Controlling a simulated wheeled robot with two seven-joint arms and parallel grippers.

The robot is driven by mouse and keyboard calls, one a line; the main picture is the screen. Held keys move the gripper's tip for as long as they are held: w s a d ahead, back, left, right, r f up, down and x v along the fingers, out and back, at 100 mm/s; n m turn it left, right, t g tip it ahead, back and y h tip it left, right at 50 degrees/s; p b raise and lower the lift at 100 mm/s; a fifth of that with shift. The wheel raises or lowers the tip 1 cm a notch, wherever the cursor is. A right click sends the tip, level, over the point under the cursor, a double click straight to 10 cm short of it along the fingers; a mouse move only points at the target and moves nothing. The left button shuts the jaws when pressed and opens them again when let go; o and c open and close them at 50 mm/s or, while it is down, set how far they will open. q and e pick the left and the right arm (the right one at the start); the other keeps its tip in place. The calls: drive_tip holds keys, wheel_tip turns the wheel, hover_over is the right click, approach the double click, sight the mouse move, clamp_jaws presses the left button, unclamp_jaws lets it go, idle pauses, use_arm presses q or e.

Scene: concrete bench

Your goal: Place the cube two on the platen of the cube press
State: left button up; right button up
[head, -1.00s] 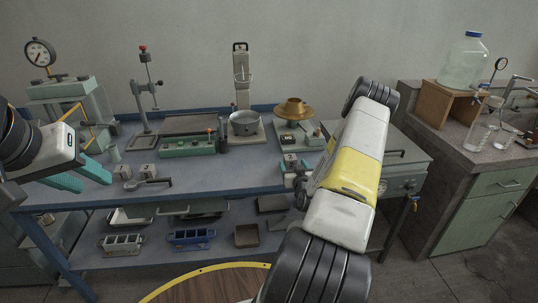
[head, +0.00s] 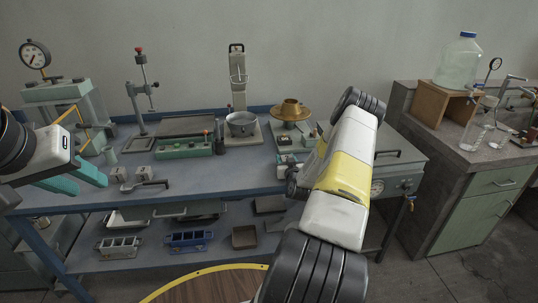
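Two small grey cubes with dark marks stand on the blue bench: a left cube (head: 118,174) and a right cube (head: 144,172). Their numbers are too small to read, so I cannot tell which is cube two. The cube press (head: 58,92), with a round dial gauge (head: 35,54) and yellow guard, stands at the back left. Its platen is not clearly visible. My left gripper (head: 78,180) is open and empty, its teal fingers left of the cubes. My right gripper (head: 285,166) is at the bench's front right, mostly hidden by its forearm; a small grey block shows there, its hold unclear.
A scoop (head: 148,184) lies in front of the cubes. A green instrument (head: 185,150), a metal pot (head: 242,124) and a brass funnel-like piece (head: 291,110) stand behind. Moulds (head: 188,239) sit on the lower shelf. Bench between scoop and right gripper is clear.

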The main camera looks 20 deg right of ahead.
clamp_jaws()
drive_tip(key=shift+r, duration=0.5)
drive_tip(key=r, duration=0.2)
drive_tip(key=shift+s+r, duration=0.35)
drive_tip(key=a+f+v, duration=0.1)
drive_tip(key=v, duration=1.4)
drive_tip(key=w+a+r+n+y, duration=0.1)
drive_tip(key=w+a+r, duration=0.1)
drive_tip(key=a, duration=0.9)
drive_tip(key=w+a+r+n+y, duration=0.1)
drive_tip(key=w+a+r+y, duration=0.1)
drive_tip(key=a, duration=1)
drive_tip(key=shift+w+r+n+t+y, duration=0.3)
drive_tip(key=shift+w+r, duration=0.35)
drive_tip(key=shift+r, duration=0.25)
